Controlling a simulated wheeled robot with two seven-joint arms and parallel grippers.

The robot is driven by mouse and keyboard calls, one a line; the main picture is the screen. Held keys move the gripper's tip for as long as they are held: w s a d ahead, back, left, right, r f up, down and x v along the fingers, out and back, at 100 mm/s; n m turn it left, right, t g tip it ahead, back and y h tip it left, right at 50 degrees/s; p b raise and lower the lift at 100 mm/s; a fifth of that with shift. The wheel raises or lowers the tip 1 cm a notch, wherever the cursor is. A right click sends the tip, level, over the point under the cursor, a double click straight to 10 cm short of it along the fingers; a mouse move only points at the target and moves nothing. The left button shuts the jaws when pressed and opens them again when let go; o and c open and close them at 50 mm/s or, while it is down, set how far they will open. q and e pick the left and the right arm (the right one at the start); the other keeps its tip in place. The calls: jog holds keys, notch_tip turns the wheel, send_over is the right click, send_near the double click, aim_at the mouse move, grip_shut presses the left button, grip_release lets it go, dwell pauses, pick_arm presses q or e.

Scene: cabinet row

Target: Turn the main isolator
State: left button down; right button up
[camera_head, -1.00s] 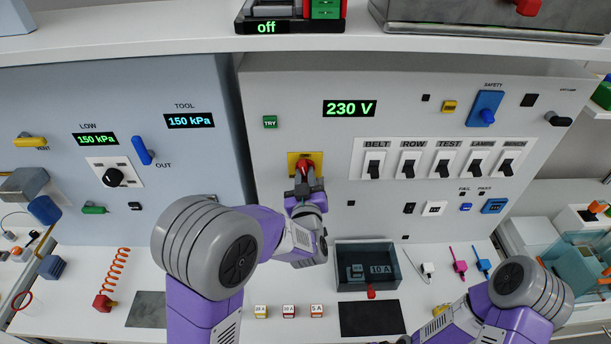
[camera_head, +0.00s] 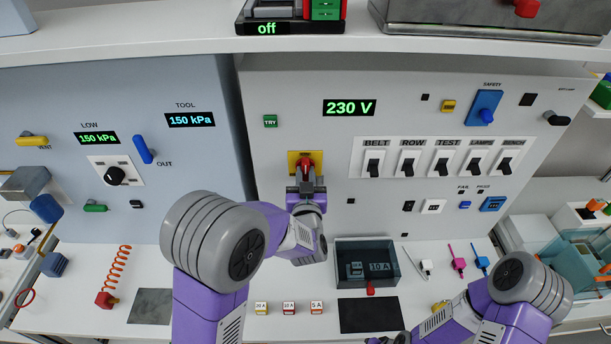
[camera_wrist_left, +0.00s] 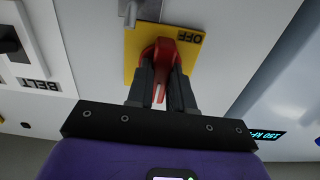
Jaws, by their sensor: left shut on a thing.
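The main isolator is a red rotary handle (camera_head: 305,167) on a yellow plate (camera_head: 293,158) on the light grey cabinet front. In the left wrist view the red handle (camera_wrist_left: 158,50) and the yellow plate (camera_wrist_left: 131,70), with the word OFF near one edge, show close up. My left gripper (camera_head: 305,180) is shut on the red handle, its dark fingers on either side of it in the left wrist view (camera_wrist_left: 161,82). The fingers hide part of the handle. My right gripper (camera_head: 388,340) is barely in view at the bottom edge, and its jaws cannot be made out.
A display (camera_head: 349,108) above reads 230 V. A row of black switches (camera_head: 441,162) is to the right, and a green TRY button (camera_head: 270,121) is up left. A dark open box (camera_head: 367,265) stands below on the white counter. A shelf (camera_head: 180,43) runs above.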

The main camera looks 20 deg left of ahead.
pick_arm(q)
jog(key=c, duration=1)
grip_release()
jog(key=shift+w, duration=0.1)
jog(key=v, duration=0.7)
jog(key=shift+s, duration=0.3)
jog(key=shift+d, duration=0.1)
